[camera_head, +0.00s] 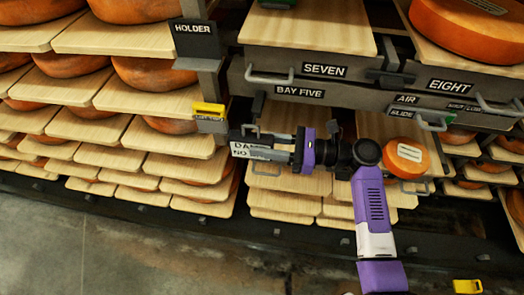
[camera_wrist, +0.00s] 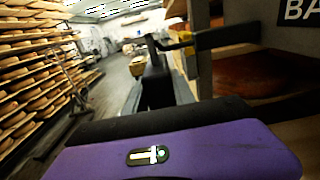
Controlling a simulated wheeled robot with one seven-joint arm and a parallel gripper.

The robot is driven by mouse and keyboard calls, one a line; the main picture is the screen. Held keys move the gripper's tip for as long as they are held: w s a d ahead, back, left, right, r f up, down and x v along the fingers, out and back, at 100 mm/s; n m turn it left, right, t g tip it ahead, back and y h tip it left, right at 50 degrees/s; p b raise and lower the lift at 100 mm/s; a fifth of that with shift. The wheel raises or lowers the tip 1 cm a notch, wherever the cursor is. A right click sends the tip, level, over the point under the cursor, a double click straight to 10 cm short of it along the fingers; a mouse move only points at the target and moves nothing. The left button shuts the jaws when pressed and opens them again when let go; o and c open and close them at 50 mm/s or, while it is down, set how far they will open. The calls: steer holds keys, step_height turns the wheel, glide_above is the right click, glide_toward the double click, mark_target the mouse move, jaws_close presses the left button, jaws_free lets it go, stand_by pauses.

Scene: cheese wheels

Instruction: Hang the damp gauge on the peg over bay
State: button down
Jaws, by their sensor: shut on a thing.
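My gripper (camera_head: 268,146), with purple housing, is shut on the damp gauge (camera_head: 242,151). The gauge is dark with a white label whose visible letters begin "DA" and "NO"; the fingers hide part of it. A small grey loop stands at its top. In the wrist view the gauge (camera_wrist: 156,84) is a dark upright block between the fingers. The "BAY FIVE" sign (camera_head: 299,92) is above and right of the gauge. A small dark projection (camera_head: 257,103) at the sign's left end may be a peg; I cannot tell. The gauge appears below it and apart from it.
A yellow item (camera_head: 208,110) sits on the post under the "HOLDER" sign (camera_head: 195,28), up and left of my gripper. Boards with cheese wheels fill the racks around. An orange wheel (camera_head: 406,155) is right of my wrist. Handles jut from the shelf fronts. Floor is clear at lower left.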

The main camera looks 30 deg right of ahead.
steer(key=shift+w+d+f+b, duration=0.2)
steer(key=shift+w+d+b, duration=0.5)
steer(key=shift+w, duration=0.2)
steer(key=shift+w+d+f, duration=0.2)
steer(key=shift+w+f, duration=0.15)
steer(key=shift+f, duration=0.05)
steer(key=shift+f, duration=0.1)
steer(key=c, duration=1)
jaws_free()
steer(key=shift+o, duration=0.2)
steer(key=shift+d, duration=0.1)
steer(key=b+v, duration=0.1)
steer(key=v, duration=0.6)
steer(key=shift+s+d, duration=0.25)
